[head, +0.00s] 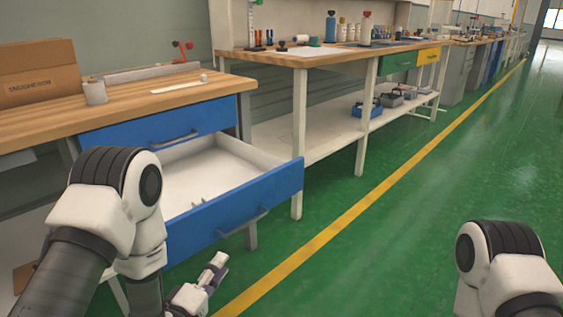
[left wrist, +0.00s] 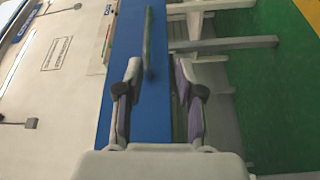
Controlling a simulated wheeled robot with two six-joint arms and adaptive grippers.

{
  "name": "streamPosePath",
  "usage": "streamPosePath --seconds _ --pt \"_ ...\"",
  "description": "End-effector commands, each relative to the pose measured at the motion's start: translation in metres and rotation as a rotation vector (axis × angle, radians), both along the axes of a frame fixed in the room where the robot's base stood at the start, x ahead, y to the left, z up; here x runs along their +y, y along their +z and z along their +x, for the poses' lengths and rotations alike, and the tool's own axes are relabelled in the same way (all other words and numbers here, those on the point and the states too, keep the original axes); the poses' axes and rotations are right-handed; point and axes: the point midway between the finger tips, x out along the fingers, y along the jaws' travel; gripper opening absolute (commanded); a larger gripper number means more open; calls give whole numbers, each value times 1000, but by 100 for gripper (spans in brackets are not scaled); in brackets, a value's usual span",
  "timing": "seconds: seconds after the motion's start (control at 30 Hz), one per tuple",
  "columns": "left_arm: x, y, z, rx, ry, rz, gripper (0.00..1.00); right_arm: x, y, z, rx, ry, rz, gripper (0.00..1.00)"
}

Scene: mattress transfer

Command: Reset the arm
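My left gripper (head: 208,283) is low in the head view, below and in front of the pulled-out drawer (head: 250,205). The drawer has a blue front, a grey handle (head: 243,222) and a white, apparently empty inside. In the left wrist view my left gripper (left wrist: 158,95) has its two fingers apart with nothing held between them. A blue panel (left wrist: 140,100) with a grey bar (left wrist: 149,40) lies beyond the fingers; contact cannot be told. Only the white and black link of my right arm shows at the lower right of the head view; its gripper is out of view.
A wooden workbench (head: 130,112) holds a cardboard box (head: 38,82) and a grey cylinder (head: 95,92). A shut blue drawer (head: 160,130) is under its top. A longer bench (head: 300,58) stands behind. The green floor (head: 440,200) at right is clear, crossed by a yellow line.

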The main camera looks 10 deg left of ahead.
Motion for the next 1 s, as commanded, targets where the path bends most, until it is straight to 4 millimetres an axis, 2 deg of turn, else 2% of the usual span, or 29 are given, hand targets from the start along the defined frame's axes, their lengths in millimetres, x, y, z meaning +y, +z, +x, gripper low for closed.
streamPosePath --seconds 0.1,0.17,0.2,0.3,0.4,0.5,0.6,0.7,0.73,0.87,1.0 --pt "7 -65 -27 177 28 32 37 0 0 0 0 0 0 40" --pt "13 -110 -47 325 38 143 37 0 0 0 0 0 0 40" --pt "18 -140 -65 435 31 246 37 0 0 0 0 0 0 40" --pt "30 -201 -117 683 -44 516 37 0 0 0 0 0 0 40" --pt "42 -240 -171 889 -187 753 37 0 0 0 0 0 0 40" --pt "51 -259 -222 1053 -395 957 37 0 0 0 0 0 0 40" --pt "56 -266 -264 1150 -632 1109 37 0 0 0 0 0 0 40" --pt "57 -267 -287 1138 -864 1231 37 0 0 0 0 0 0 40" --pt "57 -240 -286 1139 -850 1225 37 0 26 -1 2 0 0 40" --pt "57 -198 -285 1139 -845 1223 37 0 69 1 -2 0 0 40" --pt "57 -147 -285 1138 -843 1223 37 0 120 0 0 0 0 40"
